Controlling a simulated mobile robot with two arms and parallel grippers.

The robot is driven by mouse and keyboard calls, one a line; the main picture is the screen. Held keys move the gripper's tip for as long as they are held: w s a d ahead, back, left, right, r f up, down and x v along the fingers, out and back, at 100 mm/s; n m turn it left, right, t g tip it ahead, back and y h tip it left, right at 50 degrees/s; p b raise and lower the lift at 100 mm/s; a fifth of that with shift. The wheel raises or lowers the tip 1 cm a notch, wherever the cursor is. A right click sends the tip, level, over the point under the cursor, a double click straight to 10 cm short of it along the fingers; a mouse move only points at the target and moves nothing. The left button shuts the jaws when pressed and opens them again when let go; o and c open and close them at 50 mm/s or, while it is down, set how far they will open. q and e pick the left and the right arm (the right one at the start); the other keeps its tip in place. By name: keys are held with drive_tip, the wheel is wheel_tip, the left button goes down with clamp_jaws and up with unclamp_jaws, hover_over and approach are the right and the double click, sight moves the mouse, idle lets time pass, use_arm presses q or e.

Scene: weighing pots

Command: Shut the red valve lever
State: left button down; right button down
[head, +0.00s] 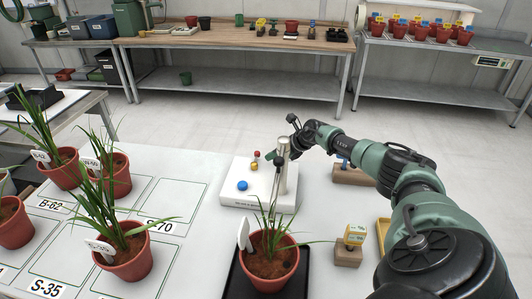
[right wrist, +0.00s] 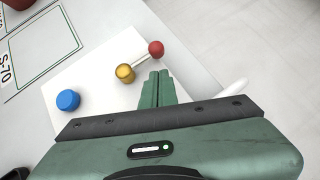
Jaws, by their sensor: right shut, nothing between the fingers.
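The red valve lever has a red ball knob (right wrist: 156,48) on a thin rod that runs to a brass-coloured valve body (right wrist: 124,73) on a white base plate (right wrist: 80,95). In the head view the red knob (head: 257,154) shows just behind the brass body (head: 255,166). My right gripper (right wrist: 158,76) is shut and empty. Its fingertips are close to the lever, just below the red knob in the wrist view, with a small gap visible. In the head view my right gripper (head: 281,153) is beside the white post, to the right of the valve. My left gripper is not in view.
A blue knob (head: 242,185) is on the same base, and a white post (head: 283,178) stands at its right. A potted plant (head: 269,265) stands on a black tray in front. Wooden blocks (head: 347,256) are to the right; more potted plants are at left.

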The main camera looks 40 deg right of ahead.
drive_tip(key=shift+w+a, duration=0.15)
drive_tip(key=shift+w, duration=0.5)
drive_tip(key=shift+w+a, duration=0.15)
drive_tip(key=shift+w, duration=0.5)
